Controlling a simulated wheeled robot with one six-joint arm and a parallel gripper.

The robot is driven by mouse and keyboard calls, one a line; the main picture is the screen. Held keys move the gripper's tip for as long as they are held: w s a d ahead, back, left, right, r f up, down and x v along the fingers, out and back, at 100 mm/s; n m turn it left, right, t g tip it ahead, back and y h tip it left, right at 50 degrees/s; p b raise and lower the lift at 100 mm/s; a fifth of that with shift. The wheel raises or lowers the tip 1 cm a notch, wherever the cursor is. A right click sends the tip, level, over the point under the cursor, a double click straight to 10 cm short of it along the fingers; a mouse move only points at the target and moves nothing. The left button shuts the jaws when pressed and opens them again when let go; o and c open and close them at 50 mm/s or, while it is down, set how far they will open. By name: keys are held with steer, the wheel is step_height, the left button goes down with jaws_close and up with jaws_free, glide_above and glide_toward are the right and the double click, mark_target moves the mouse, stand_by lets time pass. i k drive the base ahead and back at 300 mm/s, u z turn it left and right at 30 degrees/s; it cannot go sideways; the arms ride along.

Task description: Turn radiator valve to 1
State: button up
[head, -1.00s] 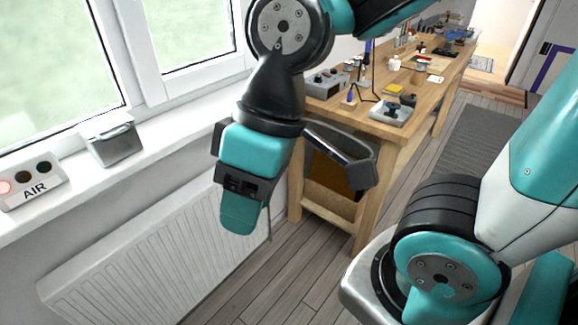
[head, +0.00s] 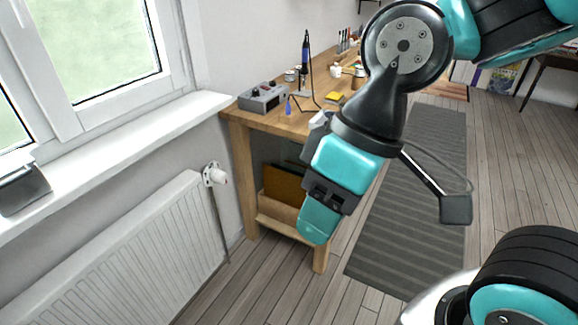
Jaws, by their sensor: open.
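The radiator valve (head: 215,175) is a small white knob at the upper right end of the white radiator (head: 125,250), with a pipe running down to the floor. The number it is set to is too small to read. My gripper (head: 318,222) hangs in front of the workbench, to the right of the valve and apart from it. It points downward, its jaws are open, and nothing shows between them. The fingers are seen at an angle and partly cover each other.
A wooden workbench (head: 240,118) with a grey box (head: 263,97) and tools stands right of the radiator. The white windowsill (head: 120,150) runs above the radiator, with a grey container (head: 22,188) at left. A striped grey rug (head: 400,230) lies on the open wooden floor.

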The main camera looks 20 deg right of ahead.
mark_target(218, 176)
steer(key=z, duration=0.95)
steer(key=i, duration=1.2)
steer(key=u, duration=2.15)
